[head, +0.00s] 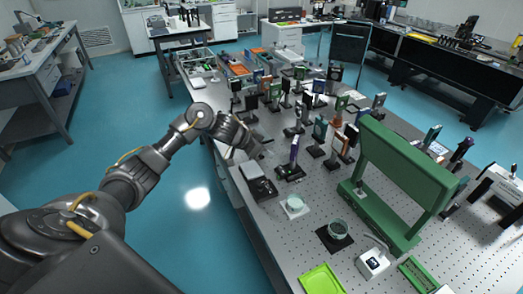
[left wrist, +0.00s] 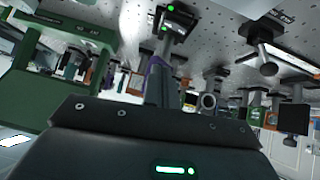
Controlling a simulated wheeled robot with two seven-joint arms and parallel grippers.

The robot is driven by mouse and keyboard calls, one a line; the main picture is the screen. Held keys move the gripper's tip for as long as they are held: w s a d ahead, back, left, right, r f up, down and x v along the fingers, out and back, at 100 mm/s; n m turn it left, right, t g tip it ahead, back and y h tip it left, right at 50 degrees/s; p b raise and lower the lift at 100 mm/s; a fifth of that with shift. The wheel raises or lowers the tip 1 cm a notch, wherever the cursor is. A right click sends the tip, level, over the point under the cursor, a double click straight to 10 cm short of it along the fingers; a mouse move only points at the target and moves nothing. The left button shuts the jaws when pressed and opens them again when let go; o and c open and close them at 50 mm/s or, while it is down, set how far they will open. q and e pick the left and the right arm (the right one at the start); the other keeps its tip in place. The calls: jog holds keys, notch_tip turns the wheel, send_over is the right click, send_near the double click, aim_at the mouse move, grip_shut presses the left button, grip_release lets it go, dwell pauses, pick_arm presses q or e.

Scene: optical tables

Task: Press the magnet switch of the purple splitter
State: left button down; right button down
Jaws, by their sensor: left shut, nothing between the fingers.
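The purple splitter (head: 294,150) stands upright on a dark magnet base (head: 290,173) near the left edge of the optical table. In the left wrist view, which looks upside down, the purple splitter (left wrist: 153,78) rises behind my gripper's dark housing. Its base (left wrist: 176,22) shows small green lights at the top of that view. My left gripper (head: 259,153) is shut and empty, just left of the purple splitter, with a small gap between them in the head view. The exact fingertip contact is hidden. My right gripper is not in view.
Several other optics on posts crowd the table behind the splitter. A dark box (head: 258,182) and a white pad with a dish (head: 294,206) lie in front. A large green frame (head: 400,175) stands to the right. The perforated table (head: 300,245) has bare room at the front.

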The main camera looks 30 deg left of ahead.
pick_arm(q)
jog(key=shift+d+v, duration=0.25)
jog(key=shift+v, duration=1.15)
jog(key=shift+s, duration=0.2)
